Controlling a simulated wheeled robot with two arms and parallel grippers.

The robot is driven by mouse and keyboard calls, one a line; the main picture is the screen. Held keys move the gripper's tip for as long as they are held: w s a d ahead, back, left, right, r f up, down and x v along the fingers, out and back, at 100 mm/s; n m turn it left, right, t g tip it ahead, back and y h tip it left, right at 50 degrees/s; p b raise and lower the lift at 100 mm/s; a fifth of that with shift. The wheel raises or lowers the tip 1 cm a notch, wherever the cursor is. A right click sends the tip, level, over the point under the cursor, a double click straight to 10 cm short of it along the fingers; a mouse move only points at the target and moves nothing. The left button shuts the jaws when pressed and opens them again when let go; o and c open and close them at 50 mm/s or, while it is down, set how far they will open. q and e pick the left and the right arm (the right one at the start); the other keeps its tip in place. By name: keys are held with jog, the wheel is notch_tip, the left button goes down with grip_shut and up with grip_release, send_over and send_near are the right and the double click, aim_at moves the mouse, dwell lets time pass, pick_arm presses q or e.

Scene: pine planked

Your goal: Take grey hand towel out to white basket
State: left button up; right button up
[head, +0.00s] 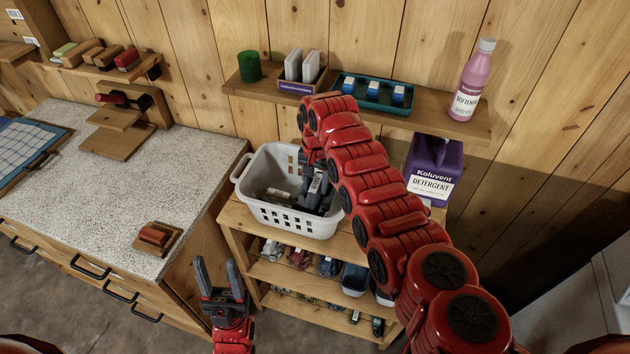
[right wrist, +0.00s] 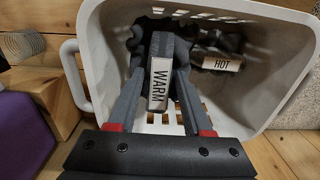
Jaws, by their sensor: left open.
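The white basket (head: 285,216) stands on top of a wooden shelf unit. It also fills the upper part of the right wrist view (right wrist: 275,95). My right gripper (head: 316,196) reaches down into it. In the right wrist view, its fingers (right wrist: 160,85) lie on either side of a folded dark grey cloth (right wrist: 170,45) with a WARM label; whether they clamp it is unclear. Another dark item with a HOT label (right wrist: 222,62) lies beside it in the basket. Which is the grey hand towel is unclear. My left gripper (head: 220,279) is open and empty, in front of the shelf unit.
A purple detergent jug (head: 432,168) stands right of the basket. A wall shelf above holds a pink softener bottle (head: 474,80), a teal tray (head: 372,98) and a green cup (head: 249,67). The speckled counter (head: 195,170) on the left has bare room.

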jog(key=o, duration=0.3)
jog(key=shift+r+b, duration=0.5)
jog(key=shift+r, duration=0.1)
jog(key=r, duration=0.8)
jog(key=r+b, duration=0.1)
jog(key=r, duration=0.7)
jog(key=shift+s+d+r, duration=0.15)
jog(key=shift+d, duration=0.05)
